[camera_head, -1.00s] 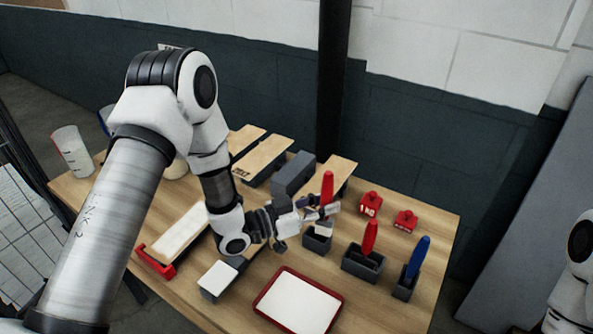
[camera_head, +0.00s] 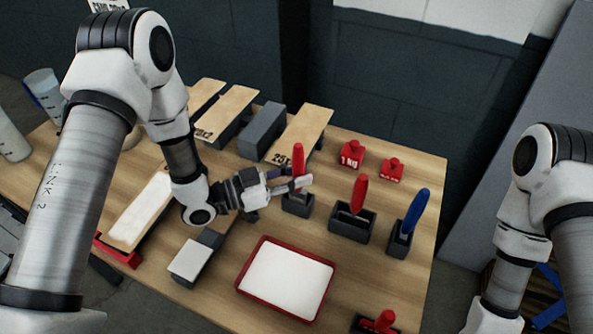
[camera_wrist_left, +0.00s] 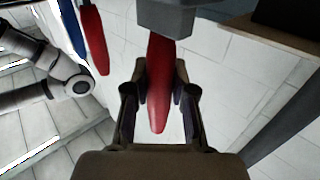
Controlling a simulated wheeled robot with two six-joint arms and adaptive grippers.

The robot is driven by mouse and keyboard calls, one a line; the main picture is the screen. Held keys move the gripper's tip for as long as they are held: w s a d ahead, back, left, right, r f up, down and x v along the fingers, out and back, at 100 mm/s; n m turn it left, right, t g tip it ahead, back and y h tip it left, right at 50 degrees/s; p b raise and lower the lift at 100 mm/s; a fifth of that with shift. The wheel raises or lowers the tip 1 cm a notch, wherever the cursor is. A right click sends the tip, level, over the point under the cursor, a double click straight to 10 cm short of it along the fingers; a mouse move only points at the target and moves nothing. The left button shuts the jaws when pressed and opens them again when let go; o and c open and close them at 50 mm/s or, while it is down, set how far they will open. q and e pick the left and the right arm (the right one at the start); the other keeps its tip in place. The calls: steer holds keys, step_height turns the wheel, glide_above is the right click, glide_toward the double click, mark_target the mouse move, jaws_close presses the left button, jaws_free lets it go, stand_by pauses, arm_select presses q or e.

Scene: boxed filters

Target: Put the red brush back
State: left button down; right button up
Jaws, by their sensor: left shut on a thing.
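A red brush (camera_head: 298,153) stands upright, handle up, in my left gripper (camera_head: 296,184). The gripper's fingers are closed around the handle. The brush is at a small dark grey holder (camera_head: 297,206), with its lower end hidden there; I cannot tell whether it rests on the bottom. In the left wrist view the red handle (camera_wrist_left: 159,95) lies between the fingers (camera_wrist_left: 160,88), and the grey holder (camera_wrist_left: 165,18) covers its far end. My right arm shows at the right edge, but its gripper is out of view.
Right of the holder, another red brush (camera_head: 359,192) and a blue brush (camera_head: 415,213) stand in dark holders. A red-rimmed tray (camera_head: 243,284) lies in front. Red weights (camera_head: 352,154), wooden-topped blocks (camera_head: 305,125) and a grey block (camera_head: 262,130) are behind.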

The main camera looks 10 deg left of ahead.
arm_select(q)
steer(key=shift+s+d, duration=0.15)
steer(key=shift+s, duration=0.05)
steer(key=shift+w+f, duration=0.1)
steer(key=shift+w, duration=0.05)
steer(key=shift+f, duration=0.2)
steer(key=shift+f+b, duration=0.3)
steer(key=shift+b, duration=0.1)
steer(key=shift+s+f, duration=0.2)
